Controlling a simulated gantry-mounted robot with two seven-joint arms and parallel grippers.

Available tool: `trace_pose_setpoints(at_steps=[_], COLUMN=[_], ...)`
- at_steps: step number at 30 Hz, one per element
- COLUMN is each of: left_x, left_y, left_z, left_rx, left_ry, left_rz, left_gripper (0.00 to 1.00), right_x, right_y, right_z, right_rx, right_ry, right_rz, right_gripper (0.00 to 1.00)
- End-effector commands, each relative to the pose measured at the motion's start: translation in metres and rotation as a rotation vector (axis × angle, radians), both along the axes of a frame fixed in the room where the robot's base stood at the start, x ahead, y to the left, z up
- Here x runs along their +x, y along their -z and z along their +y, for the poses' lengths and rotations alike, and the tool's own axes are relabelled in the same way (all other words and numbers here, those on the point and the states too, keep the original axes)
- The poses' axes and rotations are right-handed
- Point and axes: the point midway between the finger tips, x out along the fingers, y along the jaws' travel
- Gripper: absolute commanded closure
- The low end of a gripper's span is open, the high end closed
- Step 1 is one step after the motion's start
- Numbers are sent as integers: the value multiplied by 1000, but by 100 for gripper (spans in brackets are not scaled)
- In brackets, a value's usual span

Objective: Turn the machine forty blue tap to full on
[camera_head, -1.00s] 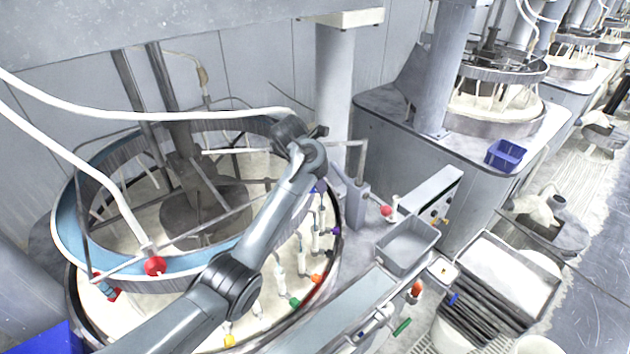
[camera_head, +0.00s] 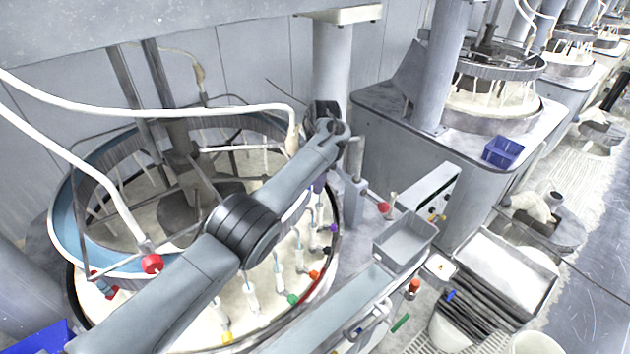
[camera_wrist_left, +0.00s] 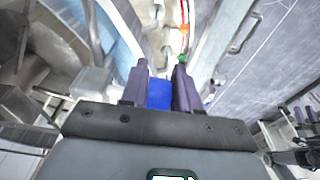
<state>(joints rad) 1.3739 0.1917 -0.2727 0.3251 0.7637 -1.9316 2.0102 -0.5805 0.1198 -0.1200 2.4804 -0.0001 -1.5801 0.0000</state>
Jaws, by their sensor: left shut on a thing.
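My left arm reaches across the round polishing pan (camera_head: 62,225) in the head view. Its gripper (camera_head: 319,182) is at the pan's right rim, mostly hidden behind the forearm. In the left wrist view, the two purple-grey fingers (camera_wrist_left: 160,80) are shut on a bright blue block-like piece, the blue tap (camera_wrist_left: 160,95), which fills the gap between them. Its valve body is hidden. The head view does not clearly show the blue tap or how far it is turned.
Taps with yellow (camera_head: 226,337), green (camera_head: 293,299), orange (camera_head: 314,275) and purple (camera_head: 333,228) ends line the pan's right side. A red knob (camera_head: 152,264) is on a white hose. A grey bin (camera_head: 405,240) and a control box (camera_head: 428,195) stand to the right.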

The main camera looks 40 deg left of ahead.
Motion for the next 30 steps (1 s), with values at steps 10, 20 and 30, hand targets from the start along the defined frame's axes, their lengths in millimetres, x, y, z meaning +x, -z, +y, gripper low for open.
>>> trace_pose_setpoints(at_steps=[10, 20, 30], left_x=[0, 0, 0], left_y=[-3, -3, -2], left_z=[-2, -2, -2], left_rx=[5, 5, 6], left_ry=[5, 5, 6], left_rz=[36, 38, 39], left_gripper=[100, 100, 49], right_x=[0, 0, 0], right_y=[-1, -1, -1], right_z=[-1, 0, 1], right_rx=[-5, -2, 4], right_ry=[-4, -1, 3], right_rz=[0, 0, 0], right_gripper=[57, 57, 57])
